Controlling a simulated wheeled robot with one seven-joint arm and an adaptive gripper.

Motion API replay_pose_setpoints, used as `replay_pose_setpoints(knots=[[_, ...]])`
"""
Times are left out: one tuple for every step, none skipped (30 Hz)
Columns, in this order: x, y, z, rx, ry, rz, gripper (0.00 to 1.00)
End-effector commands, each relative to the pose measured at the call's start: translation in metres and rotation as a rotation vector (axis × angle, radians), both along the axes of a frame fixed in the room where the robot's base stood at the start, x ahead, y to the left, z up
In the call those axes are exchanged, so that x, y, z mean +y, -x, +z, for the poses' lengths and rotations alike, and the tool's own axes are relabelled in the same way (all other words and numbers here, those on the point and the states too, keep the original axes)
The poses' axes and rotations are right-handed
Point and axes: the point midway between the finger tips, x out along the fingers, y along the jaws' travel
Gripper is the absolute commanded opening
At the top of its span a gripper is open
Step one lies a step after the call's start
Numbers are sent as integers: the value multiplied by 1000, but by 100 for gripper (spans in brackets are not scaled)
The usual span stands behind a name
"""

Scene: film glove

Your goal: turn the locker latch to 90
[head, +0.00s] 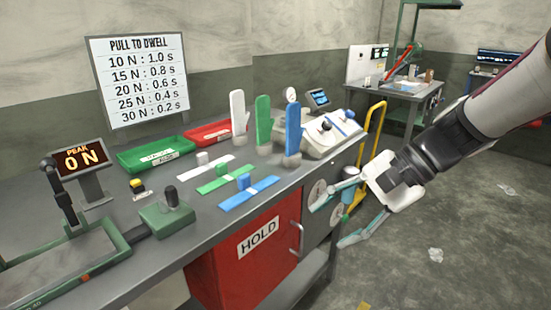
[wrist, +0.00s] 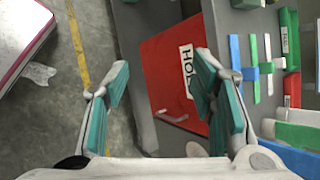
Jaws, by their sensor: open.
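A red locker door (head: 240,255) marked HOLD is set under the front of the grey bench. A pale metal bar handle (head: 297,239), which may be the latch, stands at its right edge. In the wrist view the red door (wrist: 168,70) shows between and beyond the fingers, with the handle (wrist: 172,117) low on it. My gripper (head: 327,226) is open and empty, with teal pads, to the right of the handle. In the wrist view my gripper (wrist: 162,66) has its fingers wide apart. I cannot tell the latch's angle, and I see no contact.
Two round discs (head: 317,193) sit on the grey panel right of the door, partly behind my fingers. The bench top (head: 110,190) holds trays, coloured strips, upright paddles and a force gauge. A yellow rail (head: 373,135) stands behind my gripper. Open floor (head: 440,220) lies to the right.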

Motion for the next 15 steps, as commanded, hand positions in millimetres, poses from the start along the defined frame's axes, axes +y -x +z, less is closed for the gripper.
replay_pose_setpoints(knots=[[-6, -23, -25, 36, -73, -62, 51], [-8, -36, -32, 53, -118, -98, 51], [-12, -52, -43, 73, -177, -148, 51], [-16, -64, -51, 87, -223, -185, 51], [-21, -76, -59, 101, -268, -222, 51], [-28, -93, -70, 118, -329, -272, 51], [-34, -105, -78, 131, -376, -311, 51], [-41, -116, -87, 142, -423, -350, 51], [-52, -132, -99, 155, -485, -402, 51], [-60, -143, -109, 164, -532, -441, 51], [-69, -154, -118, 172, -579, -479, 51], [-83, -168, -131, 182, -640, -532, 51], [-93, -178, -140, 188, -686, -569, 51], [-103, -187, -149, 192, -729, -606, 51], [-117, -197, -161, 195, -784, -652, 51]])
